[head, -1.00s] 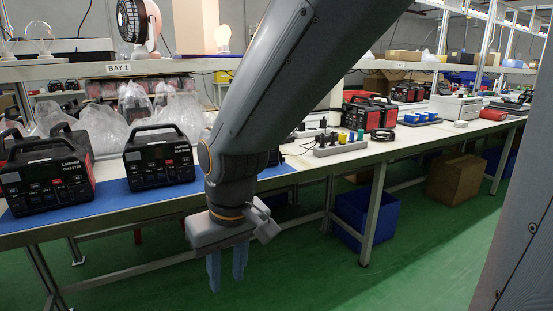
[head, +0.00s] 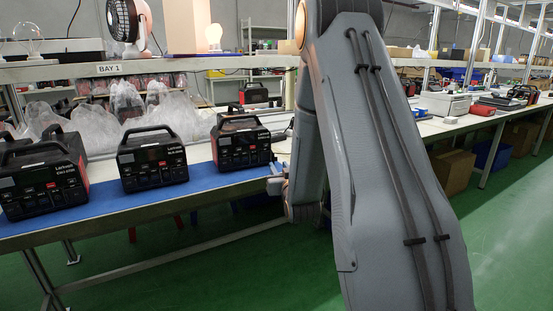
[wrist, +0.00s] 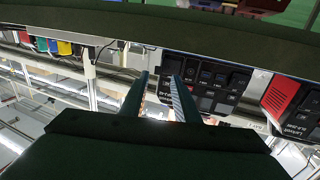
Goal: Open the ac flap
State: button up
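Three black and red power stations stand in a row on the blue mat (head: 105,204): the left one (head: 40,183), the middle one (head: 152,162) and the right one (head: 240,146). My gripper (head: 276,178) is beside the lower right corner of the right one, partly hidden by my arm. In the wrist view, which looks upside down, my gripper (wrist: 158,82) has its two fingers apart with nothing between them. A station's front panel (wrist: 208,78) with several dark covers and sockets lies just beyond the fingertips. I cannot tell which cover is the AC flap.
Clear plastic bags (head: 105,125) lie behind the stations. A shelf (head: 70,73) with a fan (head: 130,22) and bulbs runs above the bench. Coloured plugs (wrist: 50,46) show in the wrist view. Green floor (head: 180,285) lies open in front of the bench.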

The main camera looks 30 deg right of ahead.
aim_at(276, 159)
jog(key=x, duration=0.8)
jog(key=shift+s+d+r, duration=0.1)
jog(key=shift+d+r, duration=0.1)
jog(key=shift+d, duration=0.05)
jog(key=shift+c, duration=0.4)
grip_shut()
